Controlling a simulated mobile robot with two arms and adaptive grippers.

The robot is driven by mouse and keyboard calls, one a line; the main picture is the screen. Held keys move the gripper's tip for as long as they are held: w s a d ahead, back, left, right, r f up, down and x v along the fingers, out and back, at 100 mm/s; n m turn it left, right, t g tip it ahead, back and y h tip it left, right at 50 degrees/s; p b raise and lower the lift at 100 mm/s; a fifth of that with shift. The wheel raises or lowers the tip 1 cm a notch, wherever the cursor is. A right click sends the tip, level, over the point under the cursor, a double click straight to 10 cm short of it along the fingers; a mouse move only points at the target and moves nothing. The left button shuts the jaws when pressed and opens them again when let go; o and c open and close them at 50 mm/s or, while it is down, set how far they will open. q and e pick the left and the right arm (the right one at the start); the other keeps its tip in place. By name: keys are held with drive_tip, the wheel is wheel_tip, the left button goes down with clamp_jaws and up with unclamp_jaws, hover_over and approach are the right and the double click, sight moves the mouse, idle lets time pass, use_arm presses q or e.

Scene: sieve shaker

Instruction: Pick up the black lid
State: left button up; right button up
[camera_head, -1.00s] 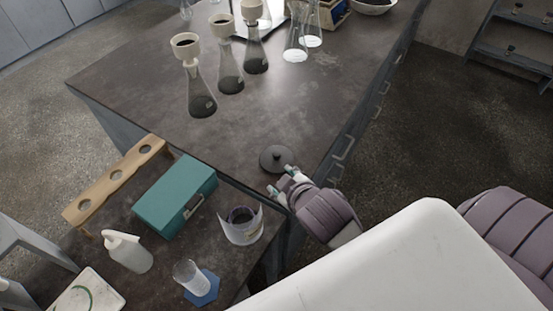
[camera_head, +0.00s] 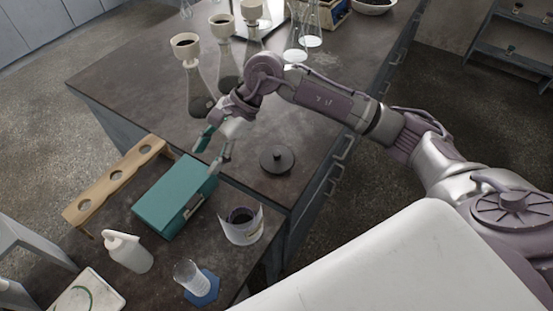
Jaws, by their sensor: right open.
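The black lid (camera_head: 277,159), a round dark disc with a small knob on top, lies flat on the dark table (camera_head: 130,85) near its front right corner. My right gripper (camera_head: 211,151) is open and empty, to the left of the lid and apart from it. Its fingers point down toward the far edge of the teal box. The lid is fully in view. My left gripper does not show.
Flasks with funnels (camera_head: 187,50) stand behind my gripper.

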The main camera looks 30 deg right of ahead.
drive_tip(key=w+d+h, duration=0.2)
drive_tip(key=d+h, duration=0.2)
drive_tip(key=d, duration=0.3)
drive_tip(key=h+p, duration=0.2)
drive_tip(key=h, duration=0.2)
hover_over(276, 154)
drive_tip(key=shift+n, duration=0.4)
wheel_tip(276, 154, down, 7)
drive_tip(key=shift+f, duration=0.1)
wheel_tip(276, 154, down, 5)
drive_tip(key=shift+f+p, duration=0.2)
drive_tip(key=shift+p, duration=0.55)
drive_tip(key=shift+f, duration=0.25)
clamp_jaws()
drive_tip(key=shift+r, duration=0.1)
